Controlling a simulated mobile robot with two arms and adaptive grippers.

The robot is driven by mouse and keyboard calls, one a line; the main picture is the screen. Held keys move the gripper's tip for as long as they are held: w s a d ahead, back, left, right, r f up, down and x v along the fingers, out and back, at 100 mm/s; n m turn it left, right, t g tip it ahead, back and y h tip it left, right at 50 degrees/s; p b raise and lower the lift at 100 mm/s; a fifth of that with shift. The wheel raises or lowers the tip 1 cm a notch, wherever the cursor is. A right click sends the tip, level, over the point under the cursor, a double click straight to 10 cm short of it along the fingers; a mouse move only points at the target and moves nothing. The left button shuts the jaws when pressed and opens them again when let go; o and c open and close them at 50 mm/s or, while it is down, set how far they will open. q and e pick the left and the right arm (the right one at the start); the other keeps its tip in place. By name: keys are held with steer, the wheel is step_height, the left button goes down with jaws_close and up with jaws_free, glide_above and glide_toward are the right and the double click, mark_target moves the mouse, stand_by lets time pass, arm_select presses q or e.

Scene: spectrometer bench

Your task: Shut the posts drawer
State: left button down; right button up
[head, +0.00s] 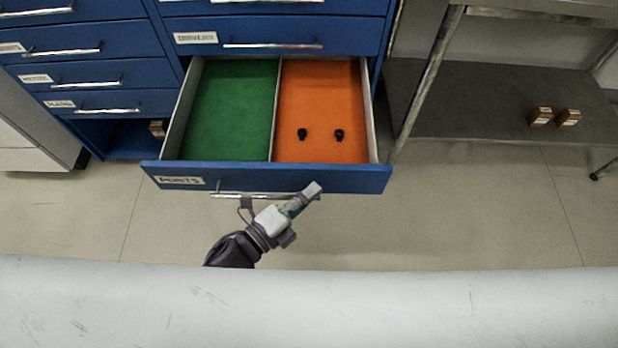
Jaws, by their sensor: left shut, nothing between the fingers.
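The posts drawer (350,180) is a blue-fronted drawer pulled well out of the blue cabinet, with a label reading POSTS and a silver bar handle (240,195). Its inside has a green compartment (230,110) on the left and an orange compartment (320,90) on the right. Two small black posts (302,134) (339,135) stand in the orange one. My left gripper (312,190) is shut and empty, with its tip at the drawer front near the handle's right end. I cannot tell whether it touches. My right gripper is out of view.
Other blue drawers (280,30) above and to the left are shut. A metal shelf unit (470,110) on the right holds two small brown boxes (540,117) (569,117). A pale surface (400,310) crosses the foreground. The floor (480,210) right of the drawer is clear.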

mark_target(320, 170)
arm_select(q)
steer(key=shift+w+a, duration=0.1)
steer(key=shift+w, duration=1.4)
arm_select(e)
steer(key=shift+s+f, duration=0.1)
arm_select(q)
steer(key=shift+w, duration=0.15)
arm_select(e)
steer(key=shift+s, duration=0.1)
